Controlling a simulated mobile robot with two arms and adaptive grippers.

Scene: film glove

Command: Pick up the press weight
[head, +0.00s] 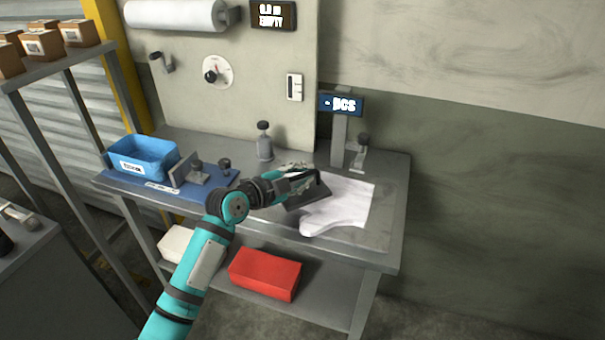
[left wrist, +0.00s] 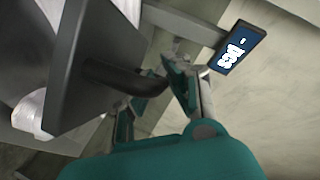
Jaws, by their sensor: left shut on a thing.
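The press weight (head: 306,200) is a dark grey plate with a black curved handle, at the middle of the bench beside and partly over the left part of a white glove-shaped film piece (head: 345,207). My left gripper (head: 300,181) reaches in from the left and is shut on its handle. In the left wrist view the plate (left wrist: 85,50) fills the left side, and its black handle lies between the teal fingers of my left gripper (left wrist: 153,92). I cannot tell whether the plate touches the surface below. My right gripper is out of view.
On the bench (head: 385,235) stand a blue bin (head: 142,158) and small fixtures on a blue mat (head: 140,183) at left, a grey dispenser (head: 264,145) behind, and a post with a display (head: 341,104). A red box (head: 265,274) sits on the lower shelf.

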